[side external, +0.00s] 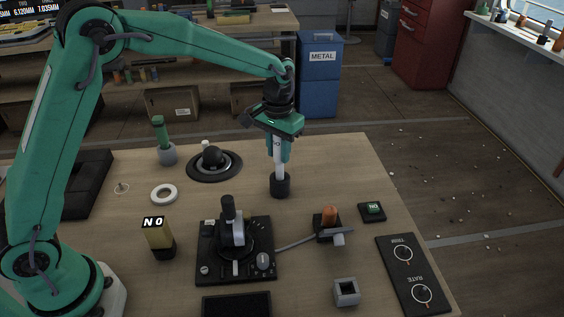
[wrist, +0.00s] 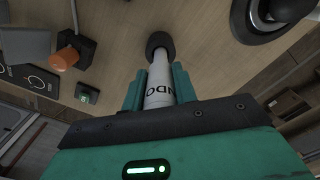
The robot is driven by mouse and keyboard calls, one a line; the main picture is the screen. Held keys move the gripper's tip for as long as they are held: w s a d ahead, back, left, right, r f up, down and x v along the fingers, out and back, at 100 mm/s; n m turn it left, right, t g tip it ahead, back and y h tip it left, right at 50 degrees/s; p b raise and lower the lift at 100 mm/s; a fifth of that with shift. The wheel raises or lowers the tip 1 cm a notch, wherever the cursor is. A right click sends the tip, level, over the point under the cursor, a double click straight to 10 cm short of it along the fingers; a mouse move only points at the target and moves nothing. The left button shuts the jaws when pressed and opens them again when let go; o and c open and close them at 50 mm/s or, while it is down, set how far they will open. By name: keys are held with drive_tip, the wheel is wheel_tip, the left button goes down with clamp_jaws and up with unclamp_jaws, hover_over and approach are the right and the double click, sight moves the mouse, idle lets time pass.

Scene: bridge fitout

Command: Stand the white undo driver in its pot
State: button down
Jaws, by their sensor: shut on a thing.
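My gripper (side external: 279,153) points down near the back right of the table, shut on the white undo driver (side external: 279,167). The driver is upright. In the wrist view the white driver (wrist: 158,89) sits between my two teal fingers, with part of its dark lettering showing. A dark round pot (side external: 280,187) stands on the table at the driver's lower end. The pot also shows in the wrist view (wrist: 158,41). The driver's lower end meets the pot's mouth; its tip is hidden, and I cannot tell how deep it sits.
A green-handled driver (side external: 160,133) stands in a grey pot (side external: 167,155) to the left. A black ball on a dark round base (side external: 213,160) is between them. A lever panel (side external: 235,265) and an orange knob (side external: 330,215) are in front. Bare table lies right of the pot.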

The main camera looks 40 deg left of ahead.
drive_tip(key=shift+f, duration=1.45)
idle(0.5)
drive_tip(key=c, duration=1)
unclamp_jaws()
drive_tip(key=shift+c, duration=0.2)
drive_tip(key=shift+r, duration=0.15)
wheel_tip(320, 180, up, 7)
drive_tip(key=shift+r, duration=0.25)
